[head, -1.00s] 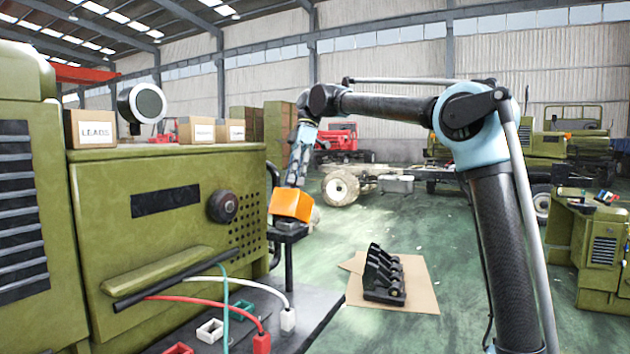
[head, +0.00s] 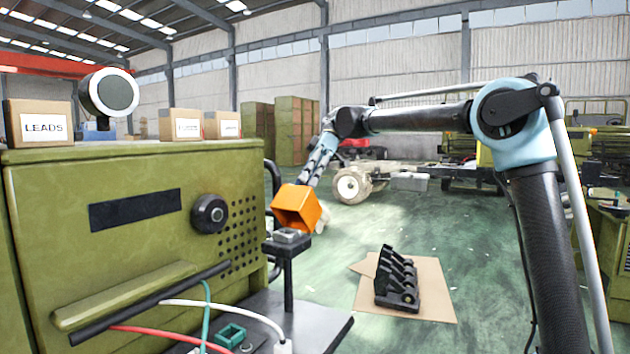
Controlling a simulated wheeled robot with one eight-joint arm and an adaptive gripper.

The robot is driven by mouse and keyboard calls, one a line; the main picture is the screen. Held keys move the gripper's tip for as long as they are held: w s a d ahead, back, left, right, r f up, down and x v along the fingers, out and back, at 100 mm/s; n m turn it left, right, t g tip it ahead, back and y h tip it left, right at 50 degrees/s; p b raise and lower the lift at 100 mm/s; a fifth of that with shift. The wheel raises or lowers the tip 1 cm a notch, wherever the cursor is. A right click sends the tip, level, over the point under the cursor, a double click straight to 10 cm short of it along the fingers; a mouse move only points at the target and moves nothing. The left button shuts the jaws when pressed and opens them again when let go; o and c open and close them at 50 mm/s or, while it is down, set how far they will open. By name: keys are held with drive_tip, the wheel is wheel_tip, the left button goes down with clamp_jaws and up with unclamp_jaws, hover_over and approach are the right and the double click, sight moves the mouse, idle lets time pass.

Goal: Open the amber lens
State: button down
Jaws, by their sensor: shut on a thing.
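The amber lens (head: 297,208) is an orange, box-shaped cover at the top of a black post (head: 288,275) by the olive cabinet. It is tilted up, with its hollow, darker inside facing me. Below it, a small grey seat (head: 287,236) shows on the post's black head. I cannot tell whether the lens still touches the post. My gripper (head: 309,184) comes down from behind and above and is shut on the lens; its fingertips are mostly hidden behind the lens.
The olive cabinet (head: 110,255) with a black knob (head: 208,214) stands close on the left. Red, white and green leads run over the dark bench top (head: 320,318). A black bracketed part (head: 396,280) lies on cardboard (head: 440,290) on the floor. Open floor lies right of the post.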

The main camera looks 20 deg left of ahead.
drive_tip(key=shift+w, duration=0.2)
drive_tip(key=c, duration=1.3)
unclamp_jaws()
drive_tip(key=shift+c, duration=0.2)
drive_tip(key=shift+r, duration=0.1)
wheel_tip(320, 180, up, 10)
